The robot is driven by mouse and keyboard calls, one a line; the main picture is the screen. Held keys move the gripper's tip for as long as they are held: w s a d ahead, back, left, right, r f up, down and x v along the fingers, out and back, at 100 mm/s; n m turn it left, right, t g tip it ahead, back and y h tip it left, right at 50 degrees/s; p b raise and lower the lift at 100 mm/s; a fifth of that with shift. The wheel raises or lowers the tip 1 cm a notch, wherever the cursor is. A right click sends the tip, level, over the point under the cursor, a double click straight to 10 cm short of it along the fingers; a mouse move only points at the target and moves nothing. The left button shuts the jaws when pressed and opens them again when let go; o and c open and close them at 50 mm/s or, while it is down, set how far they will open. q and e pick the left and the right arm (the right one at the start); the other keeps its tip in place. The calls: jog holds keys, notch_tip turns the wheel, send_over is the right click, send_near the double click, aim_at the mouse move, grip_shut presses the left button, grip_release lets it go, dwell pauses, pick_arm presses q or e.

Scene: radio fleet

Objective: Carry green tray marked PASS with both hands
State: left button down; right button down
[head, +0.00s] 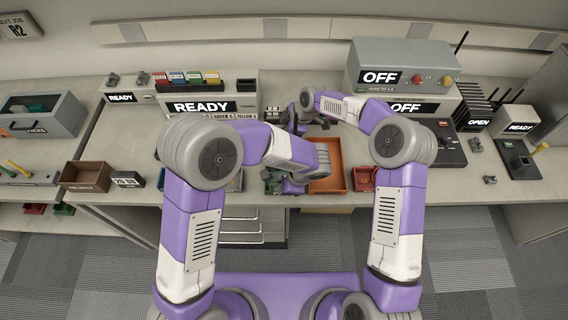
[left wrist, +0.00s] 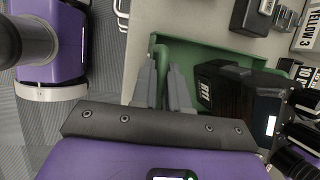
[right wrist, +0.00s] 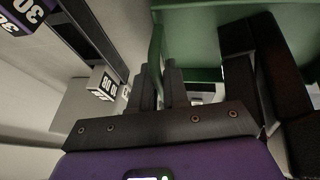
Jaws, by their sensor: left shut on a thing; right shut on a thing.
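The green tray shows in the left wrist view (left wrist: 215,52) and in the right wrist view (right wrist: 188,25). In the head view my arms hide most of it, and I cannot read its marking. My left gripper (left wrist: 163,88) is shut on the tray's green edge piece. My right gripper (right wrist: 160,88) is shut on another green edge piece of the tray. A black radio (left wrist: 238,95) with a white label sits at the tray in the left wrist view. Dark blocky parts also show beside the tray in the right wrist view.
An orange tray (head: 333,180) and a red bin (head: 363,179) lie right of my left gripper on the bench. A brown bin (head: 86,176) sits at the left. Grey units marked OFF (head: 400,65) and a READY sign (head: 204,107) stand behind. Grey carpet is in front.

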pick_arm(q)
jog(key=shift+r, duration=0.15)
pick_arm(e)
jog(key=shift+r, duration=0.15)
